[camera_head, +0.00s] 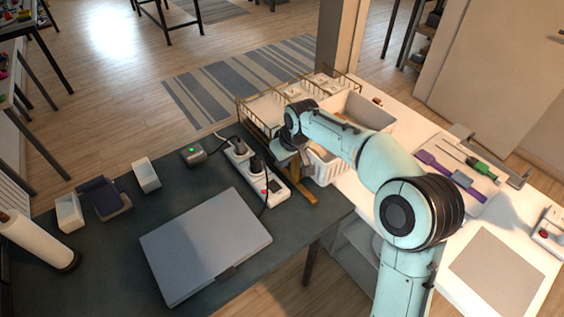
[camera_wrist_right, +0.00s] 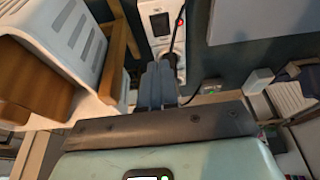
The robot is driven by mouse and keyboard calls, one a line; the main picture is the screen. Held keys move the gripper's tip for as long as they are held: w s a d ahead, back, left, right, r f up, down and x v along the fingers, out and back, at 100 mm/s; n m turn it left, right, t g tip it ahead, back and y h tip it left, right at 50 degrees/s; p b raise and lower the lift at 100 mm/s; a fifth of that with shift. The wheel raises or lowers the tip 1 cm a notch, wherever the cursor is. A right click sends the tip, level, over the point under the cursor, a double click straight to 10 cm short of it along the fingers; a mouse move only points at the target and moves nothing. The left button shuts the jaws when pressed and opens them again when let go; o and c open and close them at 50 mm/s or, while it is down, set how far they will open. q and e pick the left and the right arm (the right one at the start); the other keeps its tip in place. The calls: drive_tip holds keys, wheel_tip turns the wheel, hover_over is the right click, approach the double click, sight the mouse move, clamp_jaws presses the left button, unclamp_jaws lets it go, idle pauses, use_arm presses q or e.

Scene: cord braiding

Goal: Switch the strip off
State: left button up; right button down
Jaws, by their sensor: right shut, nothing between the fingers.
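The white power strip (camera_head: 275,196) lies on the dark table, with black plugs (camera_head: 257,166) in it and a red light (camera_head: 265,190) near its front end. The strip (camera_wrist_right: 150,7) also shows at the top of the right wrist view, with a dark rocker switch (camera_wrist_right: 160,22) and a lit red spot (camera_wrist_right: 180,22) beside it. My right gripper (camera_wrist_right: 160,68) is shut and empty, its tips in front of the strip in that view. I cannot tell whether they touch a plug or cord. In the head view the right gripper (camera_head: 283,156) is by the strip's right side, partly hidden.
A closed grey laptop (camera_head: 205,245) lies in front of the strip. A small box with a green light (camera_head: 193,153) sits to the left. A black cord (camera_head: 266,205) trails toward the laptop.

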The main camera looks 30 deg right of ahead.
drive_tip(key=shift+w+a+b, duration=0.1)
drive_tip(key=shift+w+b, duration=0.35)
drive_tip(key=shift+b, duration=0.25)
drive_tip(key=shift+r, duration=0.1)
drive_tip(key=shift+w, duration=0.1)
approach(272, 182)
drive_tip(key=x, duration=0.5)
drive_tip(key=shift+w, duration=0.15)
drive_tip(key=shift+x, duration=0.75)
